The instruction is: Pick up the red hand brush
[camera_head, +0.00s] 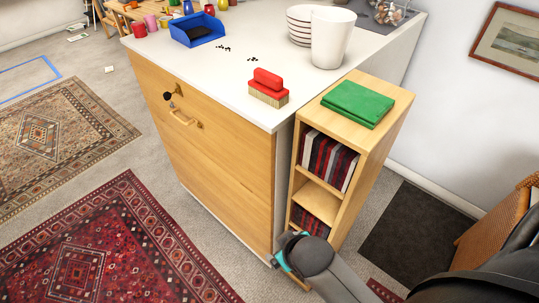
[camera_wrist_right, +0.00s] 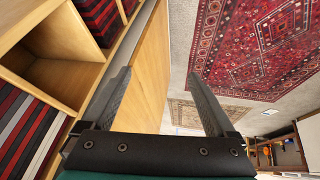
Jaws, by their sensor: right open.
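The red hand brush (camera_head: 268,80) stands on the white countertop (camera_head: 228,75), near its front corner. Its red handle is on top and its pale bristles face down. Nothing holds it. My right arm comes in at the bottom of the head view, below the counter and beside the small shelf; its fingers are mostly hidden there. In the right wrist view my right gripper (camera_wrist_right: 158,85) is open and empty, its two fingers apart in front of the wooden cabinet side. The brush is not in the wrist view. My left gripper is not in view.
A blue dustpan (camera_head: 197,30) and dark crumbs lie behind the brush. A white bin (camera_head: 332,38) and stacked bowls (camera_head: 299,25) stand to its right. A wooden shelf (camera_head: 378,133) with green books (camera_head: 354,103) adjoins the counter. A drawer front with a handle (camera_head: 182,118) faces left.

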